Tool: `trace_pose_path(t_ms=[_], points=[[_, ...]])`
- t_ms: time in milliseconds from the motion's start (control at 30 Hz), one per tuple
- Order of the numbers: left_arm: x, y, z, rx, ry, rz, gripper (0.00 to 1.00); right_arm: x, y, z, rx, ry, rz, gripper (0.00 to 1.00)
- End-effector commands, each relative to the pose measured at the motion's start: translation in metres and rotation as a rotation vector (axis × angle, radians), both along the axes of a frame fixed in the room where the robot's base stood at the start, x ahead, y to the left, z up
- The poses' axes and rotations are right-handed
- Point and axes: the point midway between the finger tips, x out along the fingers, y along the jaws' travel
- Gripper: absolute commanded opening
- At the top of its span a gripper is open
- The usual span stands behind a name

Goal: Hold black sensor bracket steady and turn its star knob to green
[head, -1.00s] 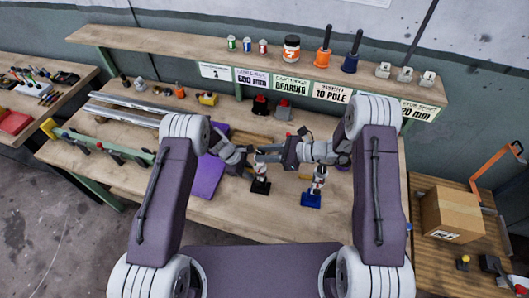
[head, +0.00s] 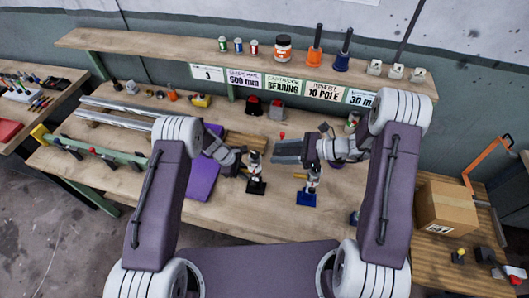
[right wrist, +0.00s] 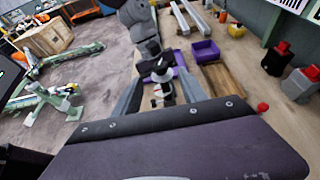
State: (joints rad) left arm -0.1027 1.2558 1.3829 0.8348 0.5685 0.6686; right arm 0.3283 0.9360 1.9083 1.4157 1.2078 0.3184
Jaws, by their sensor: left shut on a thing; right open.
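The black sensor bracket (head: 256,187) stands upright on the bench on its black base, with a pale body above it. My left gripper (head: 245,168) is shut on its upper part from the left. In the right wrist view the bracket (right wrist: 162,95) shows between my right fingers, farther out. My right gripper (head: 277,152) is open and empty, to the right of the bracket's top and apart from it. The star knob and its colour are too small to make out.
A similar bracket with a blue base (head: 306,198) stands close to the right, below my right gripper. A purple tray (head: 203,178) lies to the left. A small red-topped thing (head: 283,135) is behind my right gripper. The bench front is clear.

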Motion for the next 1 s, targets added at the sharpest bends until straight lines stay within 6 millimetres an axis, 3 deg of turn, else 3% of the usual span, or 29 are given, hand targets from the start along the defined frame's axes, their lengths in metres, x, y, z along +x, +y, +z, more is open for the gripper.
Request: trace_pose_path(t_ms=[200,600,633,700,1000], points=[[0.000,0.000,0.001,-0.001,-0.001,0.000,0.00,-0.009,-0.030,0.013,0.000,0.000,-0.001,0.50],[0.000,0.000,0.001,-0.001,-0.001,0.000,0.00,-0.010,-0.034,0.015,-0.001,0.001,0.001,0.50],[0.000,0.000,0.001,-0.001,-0.001,0.000,0.18,-0.010,-0.034,0.015,-0.001,0.001,0.001,0.50],[0.000,0.000,0.001,-0.001,-0.001,0.000,0.38,-0.010,-0.034,0.015,-0.001,0.001,0.001,0.50],[0.000,0.000,0.000,0.000,0.000,0.000,0.41,-0.010,-0.034,0.014,-0.001,0.001,0.001,0.50]])
